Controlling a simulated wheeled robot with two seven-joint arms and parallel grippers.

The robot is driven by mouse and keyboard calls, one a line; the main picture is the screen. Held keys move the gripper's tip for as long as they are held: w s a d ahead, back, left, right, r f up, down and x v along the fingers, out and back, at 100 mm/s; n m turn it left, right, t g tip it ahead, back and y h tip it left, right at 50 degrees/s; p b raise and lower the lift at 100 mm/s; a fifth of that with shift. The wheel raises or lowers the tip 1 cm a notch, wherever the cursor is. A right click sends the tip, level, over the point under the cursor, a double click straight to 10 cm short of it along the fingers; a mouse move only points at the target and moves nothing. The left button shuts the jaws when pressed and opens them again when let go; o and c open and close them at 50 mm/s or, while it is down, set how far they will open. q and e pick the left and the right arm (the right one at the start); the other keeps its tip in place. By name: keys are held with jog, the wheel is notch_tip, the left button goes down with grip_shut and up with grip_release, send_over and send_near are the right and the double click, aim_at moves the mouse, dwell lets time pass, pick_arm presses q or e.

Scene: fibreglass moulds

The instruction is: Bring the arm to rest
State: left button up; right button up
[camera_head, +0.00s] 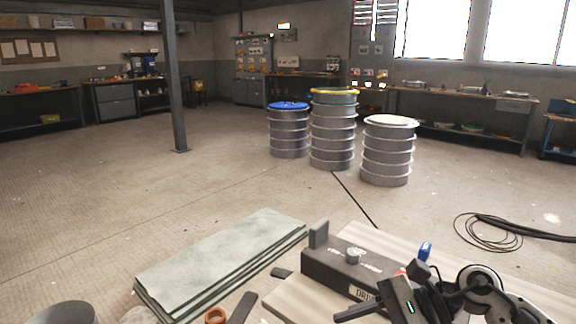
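My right arm comes in at the bottom right corner, with grey and black joints. My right gripper (362,312) is at the bottom edge, low beside the front right of a black box (345,268) with a knob on top and a partly hidden label. One dark finger points left. The other finger is not clear, so I cannot tell whether the gripper is open or shut. I see nothing held in it. My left gripper is not in view.
Grey-green sheets (225,255) lie stacked left of the black box. A pale board (385,245) lies under the box. An orange ring (215,316) is at the bottom edge. Floor at left is clear.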

jog(key=s+a+r+m+t+y+p, duration=0.2)
jog(key=a+r+m+t+y, duration=0.4)
jog(key=m, duration=0.8)
jog(key=d+f+m+t+h+p, duration=0.15)
jog(key=m+t+h, duration=0.25)
jog(key=m, duration=0.5)
jog(key=d+f+m+t+h, duration=0.3)
jog(key=m+h, duration=0.1)
jog(key=m, duration=0.6)
jog(key=d+f+m+t+h+p, duration=0.1)
jog(key=d+f+m+t+h, duration=0.2)
jog(key=m, duration=0.6)
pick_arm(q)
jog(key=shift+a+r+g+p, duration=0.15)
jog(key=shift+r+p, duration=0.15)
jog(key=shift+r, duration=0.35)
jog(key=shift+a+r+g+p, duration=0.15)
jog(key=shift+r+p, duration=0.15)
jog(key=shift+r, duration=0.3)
pick_arm(e)
jog(key=s+d+f+m+g+h, duration=0.1)
jog(key=s+f+m+g+h, duration=0.3)
jog(key=s+f+m, duration=0.5)
jog(key=s+m+g, duration=0.1)
jog(key=m, duration=0.2)
jog(key=shift+s+d+f+m+h, duration=0.15)
jog(key=shift+s+f+m+h, duration=0.15)
jog(key=shift+m, duration=0.1)
